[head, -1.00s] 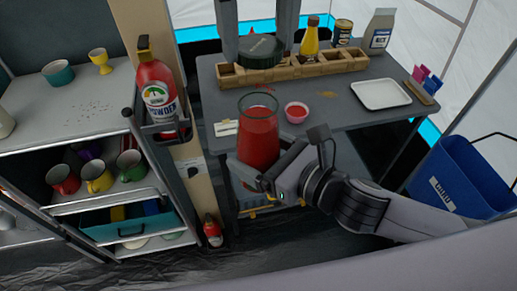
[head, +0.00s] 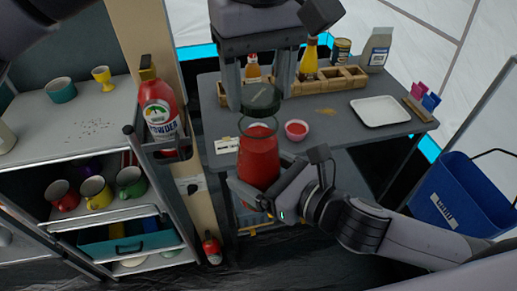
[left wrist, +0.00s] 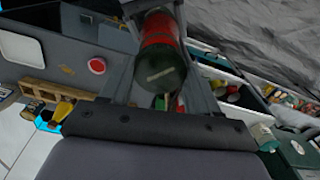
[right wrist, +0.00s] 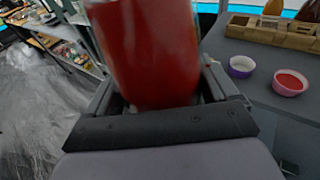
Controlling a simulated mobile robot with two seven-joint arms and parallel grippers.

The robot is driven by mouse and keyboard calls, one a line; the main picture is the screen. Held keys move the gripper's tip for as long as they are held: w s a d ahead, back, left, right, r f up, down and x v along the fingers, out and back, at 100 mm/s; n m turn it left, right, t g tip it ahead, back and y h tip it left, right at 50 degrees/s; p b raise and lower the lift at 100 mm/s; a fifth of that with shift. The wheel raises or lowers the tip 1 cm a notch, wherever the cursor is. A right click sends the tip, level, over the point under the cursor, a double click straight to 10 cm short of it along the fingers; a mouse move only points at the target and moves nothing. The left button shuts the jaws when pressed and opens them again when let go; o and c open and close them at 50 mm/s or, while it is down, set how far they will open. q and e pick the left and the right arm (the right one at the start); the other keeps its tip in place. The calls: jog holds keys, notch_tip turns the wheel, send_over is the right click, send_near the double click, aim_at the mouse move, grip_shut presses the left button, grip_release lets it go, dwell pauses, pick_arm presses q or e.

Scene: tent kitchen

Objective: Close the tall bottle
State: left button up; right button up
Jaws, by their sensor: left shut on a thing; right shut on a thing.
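The tall bottle (head: 259,160) is clear with red contents and stands upright, its open rim visible in the head view. My right gripper (head: 254,190) is shut around its lower body; the bottle fills the jaws in the right wrist view (right wrist: 145,55). My left gripper (head: 260,92) comes down from above, shut on the dark green round lid (head: 261,99). The lid is just above the bottle's mouth, with a small gap showing in the head view. In the left wrist view the lid (left wrist: 160,70) lines up in front of the red bottle (left wrist: 158,28).
The grey table (head: 225,105) behind holds a wooden rack (head: 330,80) with bottles, a red-filled bowl (head: 296,130) and a white tray (head: 380,111). Shelves (head: 90,130) and a powder extinguisher (head: 160,110) stand left. A blue bucket (head: 460,190) is at right.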

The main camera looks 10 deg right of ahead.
aim_at(258, 94)
pick_arm(q)
jog(key=shift+f, duration=0.1)
dwell(0.3)
jog(key=shift+f, duration=0.8)
jog(key=shift+f, duration=0.6)
jog(key=m, duration=0.8)
jog(key=shift+m, duration=0.3)
jog(key=m, duration=0.4)
jog(key=shift+m, duration=0.3)
jog(key=m, duration=0.3)
jog(key=shift+w, duration=0.1)
